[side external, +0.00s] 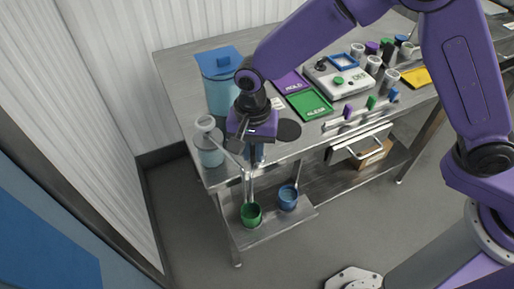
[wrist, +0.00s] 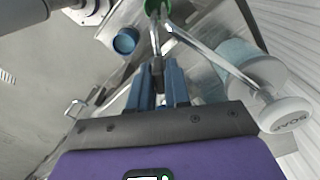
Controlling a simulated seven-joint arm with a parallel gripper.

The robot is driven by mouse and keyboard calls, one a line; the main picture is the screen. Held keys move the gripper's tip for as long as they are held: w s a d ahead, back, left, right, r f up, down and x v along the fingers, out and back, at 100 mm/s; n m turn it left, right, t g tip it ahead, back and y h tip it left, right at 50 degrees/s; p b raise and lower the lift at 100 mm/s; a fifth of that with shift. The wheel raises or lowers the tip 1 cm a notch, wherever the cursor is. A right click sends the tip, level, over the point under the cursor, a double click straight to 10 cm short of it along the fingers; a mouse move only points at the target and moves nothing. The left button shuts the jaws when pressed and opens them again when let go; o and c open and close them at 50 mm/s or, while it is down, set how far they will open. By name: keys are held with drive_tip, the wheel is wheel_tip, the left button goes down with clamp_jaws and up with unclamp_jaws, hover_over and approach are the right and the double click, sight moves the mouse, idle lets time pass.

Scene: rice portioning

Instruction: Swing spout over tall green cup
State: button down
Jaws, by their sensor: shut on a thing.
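The green cup (side external: 251,215) is low down over the lower metal ledge, left of the blue cup (side external: 288,198). The green cup shows partly at the top of the wrist view (wrist: 157,6). The spout (side external: 232,157) slants from the white knob marked SOAP (wrist: 285,115), and its outer end lies close to the green cup in the wrist view. My gripper (wrist: 157,66) is shut on a thin metal rod that runs toward the green cup. Whether the rod belongs to the cup, and whether the spout opening is exactly over it, I cannot tell.
A pale blue container (side external: 209,152) stands under the knob, with a larger blue-lidded one (side external: 218,95) behind. A white device (side external: 338,80), coloured pads and jars occupy the bench (side external: 180,62). Floor in front is open.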

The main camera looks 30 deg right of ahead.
drive_tip(key=shift+w+a, duration=0.15)
idle(0.4)
drive_tip(key=c, duration=1.2)
unclamp_jaws()
drive_tip(key=shift+o, duration=0.2)
drive_tip(key=shift+r, duration=0.1)
wheel_tip(320, 180, up, 17)
drive_tip(key=shift+r, duration=0.15)
drive_tip(key=s+d+f+n, duration=0.3)
drive_tip(key=s+d+n, duration=0.6)
drive_tip(key=d, duration=0.6)
drive_tip(key=s+d+f+n, duration=0.3)
drive_tip(key=s+d+n, duration=0.7)
drive_tip(key=s+d, duration=0.3)
drive_tip(key=shift+s+d, duration=0.4)
drive_tip(key=shift+d, duration=0.65)
